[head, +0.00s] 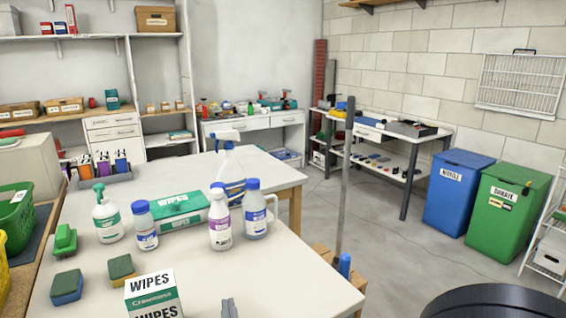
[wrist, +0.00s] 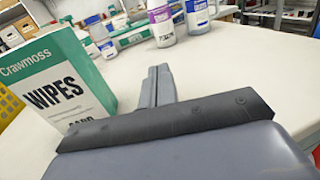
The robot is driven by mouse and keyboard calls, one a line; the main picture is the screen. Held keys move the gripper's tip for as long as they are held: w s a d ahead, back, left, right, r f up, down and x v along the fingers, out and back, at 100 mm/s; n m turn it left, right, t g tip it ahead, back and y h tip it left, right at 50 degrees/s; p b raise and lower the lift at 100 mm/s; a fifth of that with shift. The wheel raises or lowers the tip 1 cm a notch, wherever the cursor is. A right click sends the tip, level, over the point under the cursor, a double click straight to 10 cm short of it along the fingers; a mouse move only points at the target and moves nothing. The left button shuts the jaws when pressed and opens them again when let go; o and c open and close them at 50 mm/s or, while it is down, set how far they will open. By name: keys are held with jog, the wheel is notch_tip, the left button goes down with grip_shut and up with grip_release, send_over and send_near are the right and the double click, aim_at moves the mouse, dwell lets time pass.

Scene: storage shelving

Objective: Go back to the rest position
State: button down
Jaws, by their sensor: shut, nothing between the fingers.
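My gripper (wrist: 158,86) is shut and empty in the wrist view, with its fingers together over the white table top. Its fingertips also show at the bottom edge of the head view (head: 229,308). A green and white wipes box (head: 153,296) stands on the table just left of my gripper. The same box is large at the left of the wrist view (wrist: 58,82). No rest position is marked in either view.
The white table (head: 285,283) holds several bottles, a flat wipes pack (head: 181,212) and two sponges (head: 67,287). A grey post (head: 344,180) rises beside its right edge. Blue (head: 457,192) and green (head: 507,205) bins stand at the right. Open floor lies between.

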jog(key=shift+v, duration=3.45)
